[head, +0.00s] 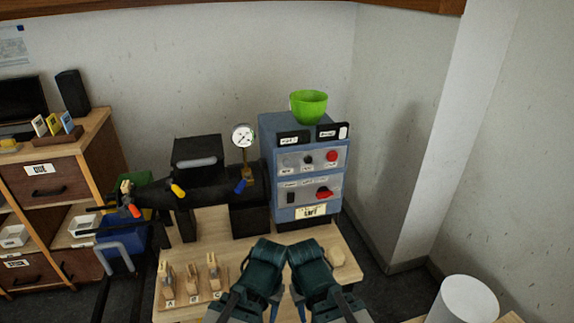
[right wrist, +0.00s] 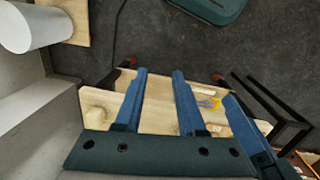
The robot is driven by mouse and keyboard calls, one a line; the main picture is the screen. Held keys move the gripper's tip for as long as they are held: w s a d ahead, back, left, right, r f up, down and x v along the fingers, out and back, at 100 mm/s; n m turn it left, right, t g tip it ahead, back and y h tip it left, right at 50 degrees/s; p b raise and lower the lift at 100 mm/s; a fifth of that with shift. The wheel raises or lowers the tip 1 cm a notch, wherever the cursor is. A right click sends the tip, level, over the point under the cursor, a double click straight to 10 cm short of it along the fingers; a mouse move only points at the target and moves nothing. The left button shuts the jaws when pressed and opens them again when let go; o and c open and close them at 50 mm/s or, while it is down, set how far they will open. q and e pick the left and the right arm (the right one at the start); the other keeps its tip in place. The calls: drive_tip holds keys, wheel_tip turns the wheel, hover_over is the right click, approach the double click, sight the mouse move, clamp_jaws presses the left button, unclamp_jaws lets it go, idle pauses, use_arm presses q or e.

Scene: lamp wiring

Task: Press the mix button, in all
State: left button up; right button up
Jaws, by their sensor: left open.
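A blue control box (head: 266,150) stands at the back of the table. Its upper panel has a black button (head: 308,160), a red button (head: 332,156) and small labels. Its lower panel has a dark rocker switch (head: 290,197) and a red switch (head: 323,193). The labels are too small to read, so I cannot tell which is the mix button. My left gripper (head: 262,262) and right gripper (head: 310,268) are side by side in front of the box, apart from it. In the right wrist view the right gripper's blue fingers (right wrist: 160,75) are spread and empty.
A green bowl (head: 309,106) sits on the box. A black machine (head: 215,185) with a gauge (head: 243,136) stands to its left. A peg rack (head: 190,295) marked with letters is at front left. A tan lump (head: 336,257) lies right of my grippers. A white cylinder (head: 463,300) stands at far right.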

clamp_jaws()
idle(1.2)
